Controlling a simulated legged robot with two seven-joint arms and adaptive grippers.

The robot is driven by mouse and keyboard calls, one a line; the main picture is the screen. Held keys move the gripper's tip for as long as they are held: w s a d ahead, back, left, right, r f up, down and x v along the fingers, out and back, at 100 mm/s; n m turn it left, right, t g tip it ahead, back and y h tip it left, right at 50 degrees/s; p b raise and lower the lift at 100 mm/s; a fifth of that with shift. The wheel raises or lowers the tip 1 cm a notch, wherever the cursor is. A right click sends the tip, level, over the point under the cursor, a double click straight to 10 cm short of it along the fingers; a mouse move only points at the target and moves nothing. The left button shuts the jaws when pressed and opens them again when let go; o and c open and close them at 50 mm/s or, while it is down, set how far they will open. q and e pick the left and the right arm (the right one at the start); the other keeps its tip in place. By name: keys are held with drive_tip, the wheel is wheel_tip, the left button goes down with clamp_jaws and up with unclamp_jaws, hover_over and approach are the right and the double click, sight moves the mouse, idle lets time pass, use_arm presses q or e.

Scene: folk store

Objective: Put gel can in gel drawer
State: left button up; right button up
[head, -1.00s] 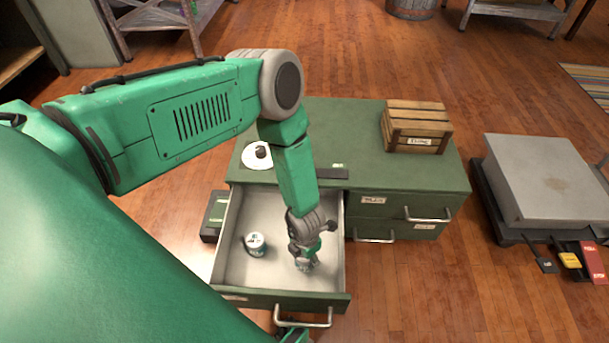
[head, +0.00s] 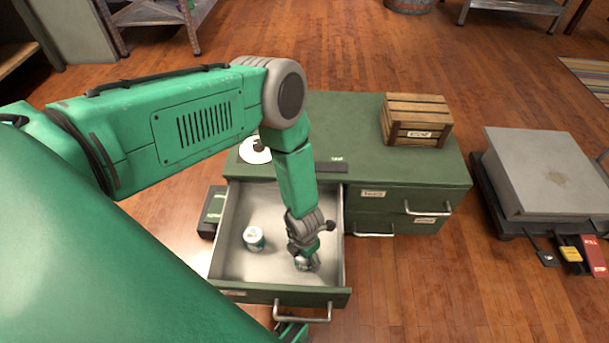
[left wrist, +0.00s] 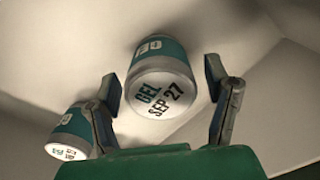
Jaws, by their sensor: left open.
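The gel drawer (head: 278,296) is pulled out of the green cabinet. A white and teal gel can (head: 254,239) stands in its left half; a can also shows at the lower left of the left wrist view (left wrist: 70,135). My left gripper (head: 306,264) points down inside the drawer's right half and is open. In the left wrist view, its fingers (left wrist: 162,82) are on either side of another can, marked GEL SEP 27 (left wrist: 163,92), with gaps beside it. That can is mostly hidden by the gripper in the head view.
The green cabinet top (head: 350,120) holds a wooden crate (head: 417,120) at its right end and a white disc (head: 250,153) near the drawer. A grey platform (head: 550,175) stands on the floor at right. Closed drawers (head: 375,208) are beside the open one.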

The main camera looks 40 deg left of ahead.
use_arm(q)
wheel_tip(320, 180, up, 12)
drive_tip(key=p, duration=0.5)
drive_tip(key=s+a+r+m, duration=0.2)
drive_tip(key=s+r+m, duration=0.4)
drive_tip(key=m, duration=1.1)
drive_tip(key=s+a+r+m, duration=0.2)
drive_tip(key=s+r+m, duration=0.5)
drive_tip(key=s+m, duration=0.4)
drive_tip(key=m, duration=0.6)
drive_tip(key=shift+a+t, duration=0.2)
drive_tip(key=shift+t, duration=0.1)
